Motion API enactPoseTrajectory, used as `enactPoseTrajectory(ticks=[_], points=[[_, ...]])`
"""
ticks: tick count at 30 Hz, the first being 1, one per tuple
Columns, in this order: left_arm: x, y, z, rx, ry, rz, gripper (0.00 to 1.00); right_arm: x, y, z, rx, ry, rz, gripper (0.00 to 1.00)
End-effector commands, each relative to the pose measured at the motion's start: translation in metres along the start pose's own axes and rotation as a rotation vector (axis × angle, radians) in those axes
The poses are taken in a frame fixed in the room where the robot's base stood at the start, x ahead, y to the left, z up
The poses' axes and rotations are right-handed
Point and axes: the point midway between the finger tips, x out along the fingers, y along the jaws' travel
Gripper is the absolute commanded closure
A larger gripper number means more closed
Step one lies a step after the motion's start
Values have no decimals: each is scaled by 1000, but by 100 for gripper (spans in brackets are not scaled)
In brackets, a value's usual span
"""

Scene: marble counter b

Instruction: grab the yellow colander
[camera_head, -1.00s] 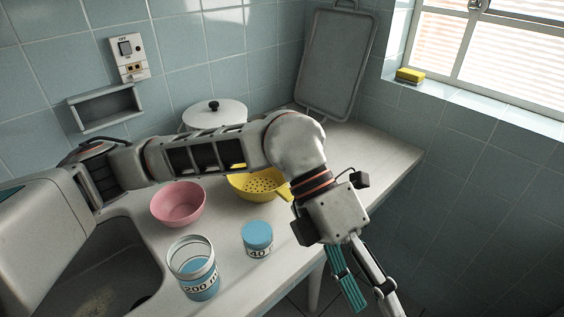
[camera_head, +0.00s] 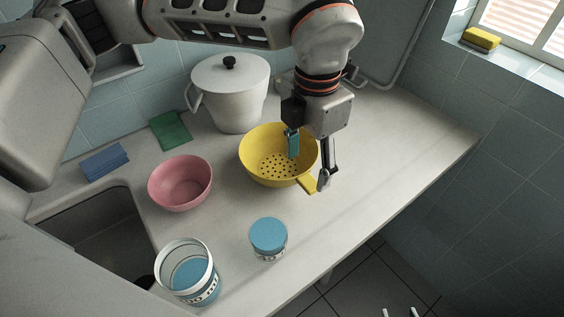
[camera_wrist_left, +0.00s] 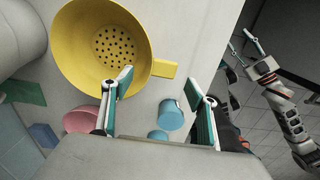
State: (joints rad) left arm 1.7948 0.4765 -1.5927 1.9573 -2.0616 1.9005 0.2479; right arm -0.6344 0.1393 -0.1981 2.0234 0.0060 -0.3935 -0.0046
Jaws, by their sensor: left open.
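The yellow colander (camera_head: 262,172) stands upright on the counter, with its flat handle (camera_head: 308,184) pointing to the front right. My left gripper (camera_head: 309,163) is open and points down over the colander's right side. One finger is over the bowl, and the other is outside the rim by the handle. In the left wrist view the colander (camera_wrist_left: 75,65) is at the upper left. Its handle (camera_wrist_left: 165,69) shows just beyond the gap between the open left fingers (camera_wrist_left: 160,84). I cannot tell whether either finger touches it. My right gripper (camera_head: 399,312) shows only its two parted tips at the bottom edge.
A pink bowl (camera_head: 180,184) stands left of the colander, and a white lidded pot (camera_head: 232,95) behind it. The sink (camera_head: 100,235) is at left. The counter right of the colander is clear.

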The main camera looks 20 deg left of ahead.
Motion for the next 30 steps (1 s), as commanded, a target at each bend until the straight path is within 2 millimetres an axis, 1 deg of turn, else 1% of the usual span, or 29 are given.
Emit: enactPoseTrajectory(ticks=[1,7,10,15,16,17,18,20,21,22,30], points=[[8,-1,0,1,4,-2,42,0,0,1,-1,-1,0,60],[38,-3,2,1,4,-4,42,1,0,2,-4,-1,0,60],[44,-3,2,1,3,-3,42,2,1,0,-6,2,2,60],[43,-3,3,1,1,-2,42,4,4,-5,-8,12,6,60],[43,-3,3,1,1,-2,44,5,4,-6,-8,14,6,60],[43,-3,3,1,1,-2,52,5,5,-6,-9,14,7,60],[43,-3,3,1,1,-2,62,5,5,-7,-9,14,7,60],[43,-3,3,1,1,-2,78,5,5,-6,-8,14,7,60],[43,-3,3,1,1,-2,88,5,5,-6,-8,14,7,60],[43,-3,3,1,1,-2,92,5,5,-6,-8,14,7,60],[43,-3,3,1,1,-2,92,4,4,-2,-7,7,5,60]])
